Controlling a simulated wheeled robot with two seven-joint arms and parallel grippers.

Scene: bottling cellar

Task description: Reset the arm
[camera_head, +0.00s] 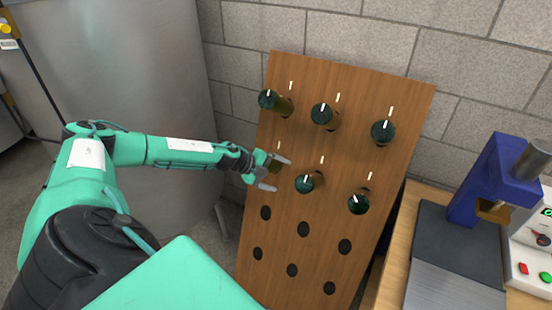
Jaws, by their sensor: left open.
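My left arm reaches in from the left, and its gripper (276,174) is open in front of the left side of a tilted wooden bottle rack (335,215). A green bottle (275,162) shows behind the gripper and is partly hidden by it; I cannot tell whether the fingers touch it. My right gripper is not in view.
The lower holes of the rack (292,270) are empty. A wooden table (396,280) at the right holds a blue press (490,180) and a control box (530,255) with red and green buttons. A large metal tank (130,70) stands behind my left arm, before a grey block wall.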

